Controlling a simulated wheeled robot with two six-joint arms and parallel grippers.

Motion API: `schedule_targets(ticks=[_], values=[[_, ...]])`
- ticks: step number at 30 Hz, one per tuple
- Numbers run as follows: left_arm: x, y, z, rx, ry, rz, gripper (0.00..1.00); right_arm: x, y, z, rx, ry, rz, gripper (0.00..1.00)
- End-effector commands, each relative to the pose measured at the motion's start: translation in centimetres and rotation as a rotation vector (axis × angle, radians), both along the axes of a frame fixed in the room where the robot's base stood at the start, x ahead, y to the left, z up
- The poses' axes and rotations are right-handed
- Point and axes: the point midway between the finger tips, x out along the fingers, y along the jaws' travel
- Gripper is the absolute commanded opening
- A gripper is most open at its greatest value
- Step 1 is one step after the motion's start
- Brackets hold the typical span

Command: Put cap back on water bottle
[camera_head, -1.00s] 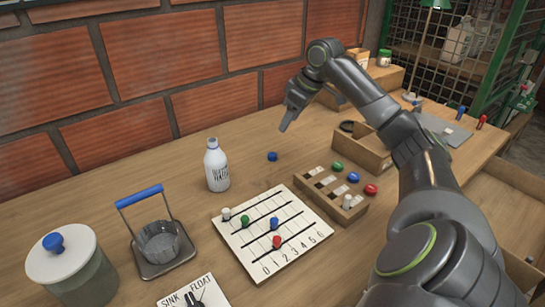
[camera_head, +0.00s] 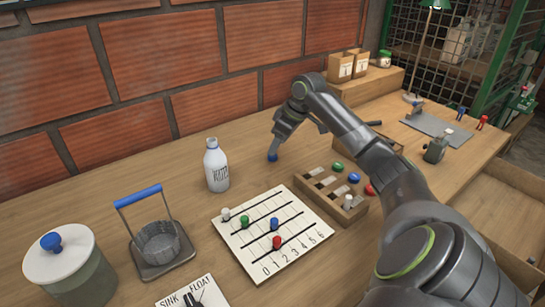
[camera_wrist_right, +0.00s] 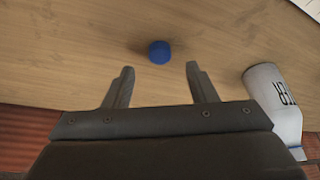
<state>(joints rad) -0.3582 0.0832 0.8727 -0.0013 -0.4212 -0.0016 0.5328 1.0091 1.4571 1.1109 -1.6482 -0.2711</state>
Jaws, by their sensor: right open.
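The white water bottle (camera_head: 217,166) stands upright on the table, left of centre in the head view, with dark lettering on its side. It also shows at the right of the right wrist view (camera_wrist_right: 272,95). The blue cap (camera_head: 272,157) lies on the table to the right of the bottle. In the right wrist view the cap (camera_wrist_right: 159,52) is just beyond the fingertips, roughly between them. My right gripper (camera_head: 275,147) is over the cap, pointing down; in the wrist view its fingers (camera_wrist_right: 159,75) are apart with nothing between them. My left gripper is out of view.
A number board (camera_head: 240,239) with coloured pegs lies in front of the bottle, and a wooden tray (camera_head: 310,191) with coloured knobs is right of it. A blue-handled basket (camera_head: 160,243) and a lidded jar (camera_head: 75,285) stand at left. Bare table surrounds the cap.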

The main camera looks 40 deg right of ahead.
Motion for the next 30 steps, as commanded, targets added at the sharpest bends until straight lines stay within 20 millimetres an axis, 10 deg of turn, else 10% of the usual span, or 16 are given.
schedule_targets(ticks=[7, 18, 30], values=[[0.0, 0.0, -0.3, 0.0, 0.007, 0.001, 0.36, 0.9, 0.4, -3.6, 0.003, 0.002, -0.001, 0.52], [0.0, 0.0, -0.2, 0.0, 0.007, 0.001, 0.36, 1.1, 0.4, -3.8, -0.001, 0.001, 0.0, 0.52], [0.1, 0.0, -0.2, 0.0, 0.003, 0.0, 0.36, 1.1, 0.4, -3.8, -0.001, 0.001, 0.0, 0.05]])
